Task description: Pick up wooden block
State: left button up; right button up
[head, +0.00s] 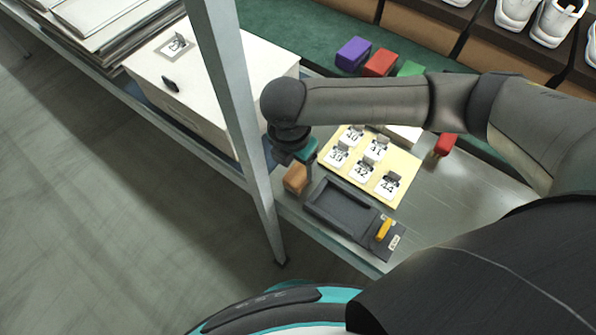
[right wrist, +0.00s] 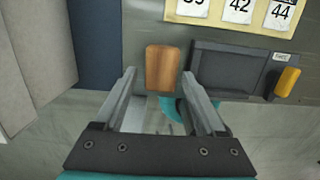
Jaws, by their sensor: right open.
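The wooden block (head: 295,178) is a small orange-brown block on the grey metal table, left of the dark tray, in the head view. In the right wrist view the wooden block (right wrist: 162,68) stands just ahead of and between the fingertips. My right gripper (right wrist: 160,82) is open, with one finger on each side of the block's near end and a gap visible. In the head view my right gripper (head: 303,152) is partly hidden by its own wrist, right above and behind the block. My left gripper is not in view.
A dark tray (head: 318,208) with a yellow piece (head: 384,229) lies right of the block. A yellow number board (head: 404,188) is behind it. A white box (head: 230,75) and a metal post (head: 232,95) stand left. Purple (head: 353,53) and red (head: 380,63) blocks lie behind.

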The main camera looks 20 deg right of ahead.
aim_at(298, 174)
notch_tip(298, 174, down, 2)
jog(key=shift+s+f+b, duration=0.1)
jog(key=shift+b, duration=0.25)
notch_tip(298, 174, down, 2)
jog(key=shift+d+f+b, duration=0.15)
jog(key=shift+f+b, duration=0.1)
jog(key=shift+b, duration=0.25)
jog(key=shift+f, duration=0.25)
jog(key=shift+r, duration=0.1)
jog(key=c, duration=0.4)
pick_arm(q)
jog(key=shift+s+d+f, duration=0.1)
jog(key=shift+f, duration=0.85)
pick_arm(e)
grip_shut()
